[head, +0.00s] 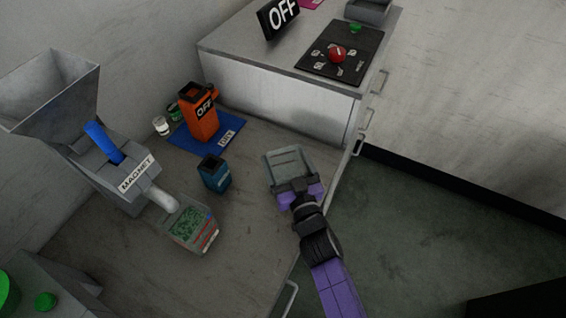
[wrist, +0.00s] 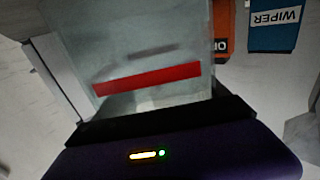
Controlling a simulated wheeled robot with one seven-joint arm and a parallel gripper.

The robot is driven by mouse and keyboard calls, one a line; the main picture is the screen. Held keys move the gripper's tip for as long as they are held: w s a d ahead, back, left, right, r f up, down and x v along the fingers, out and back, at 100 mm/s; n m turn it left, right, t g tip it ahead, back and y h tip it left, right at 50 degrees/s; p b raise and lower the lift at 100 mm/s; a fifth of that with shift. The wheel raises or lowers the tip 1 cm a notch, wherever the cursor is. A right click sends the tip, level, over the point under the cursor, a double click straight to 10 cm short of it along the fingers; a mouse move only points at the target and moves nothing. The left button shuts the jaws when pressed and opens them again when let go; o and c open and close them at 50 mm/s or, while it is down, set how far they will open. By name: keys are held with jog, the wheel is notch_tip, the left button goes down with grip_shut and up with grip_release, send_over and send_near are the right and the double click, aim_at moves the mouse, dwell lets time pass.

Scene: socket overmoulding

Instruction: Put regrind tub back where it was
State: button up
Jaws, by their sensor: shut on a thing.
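My gripper (head: 300,192) is shut on a grey, see-through tub (head: 289,163), holding it by its near side over the right part of the bench. The tub looks empty in the head view; I cannot tell whether it touches the bench. In the wrist view the held tub (wrist: 140,50) fills the upper middle, with a red stripe across its wall. A second clear tub (head: 192,230), with green granules and red marks, stands below the spout of the grey hopper marked MAGNET (head: 125,185). I see no readable regrind label on either tub.
A dark blue container (head: 215,175), labelled WIPER in the wrist view (wrist: 275,25), stands left of the held tub. A raised cabinet (head: 285,85) bounds the back. The bench's right edge is close.

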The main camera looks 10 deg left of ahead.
jog(key=shift+f, duration=0.5)
jog(key=shift+f, duration=0.15)
jog(key=o, duration=1.7)
jog(key=shift+s+d+r, duration=0.15)
jog(key=shift+s+r, duration=0.05)
jog(key=shift+s, duration=0.05)
jog(key=p+v, duration=0.2)
jog(key=v, duration=0.8)
jog(key=shift+s+p, duration=0.2)
jog(key=shift+p, duration=0.2)
jog(key=shift+s+d, duration=0.35)
jog(key=shift+s, duration=0.15)
